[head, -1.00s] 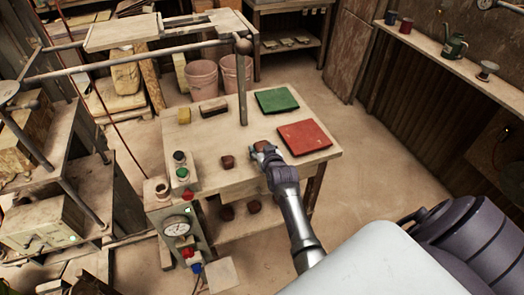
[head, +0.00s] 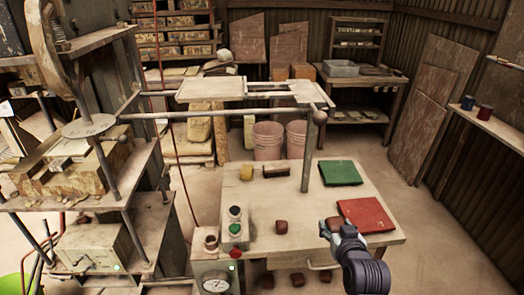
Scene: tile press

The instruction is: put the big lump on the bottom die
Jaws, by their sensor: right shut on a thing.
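My right gripper (head: 334,231) is at the front right of the work table, shut on a red-brown lump (head: 333,222). The fingers hide much of this lump, so I cannot judge its full size. Another dark red-brown lump (head: 281,227) lies on the table to the left of the gripper, apart from it. The press stands at the left, with a round plate (head: 89,125) on rods above a worn, blocky die (head: 58,181). This lower block looks like the bottom die, and its top is partly hidden by the press parts. My left gripper is not in view.
The table (head: 262,205) holds a green mat (head: 340,172), a red mat (head: 366,215), a yellow block (head: 246,172), a brush-like block (head: 276,171) and a button box (head: 235,228). An upright post (head: 307,160) and rail stand over it. More lumps (head: 297,278) lie on the shelf below.

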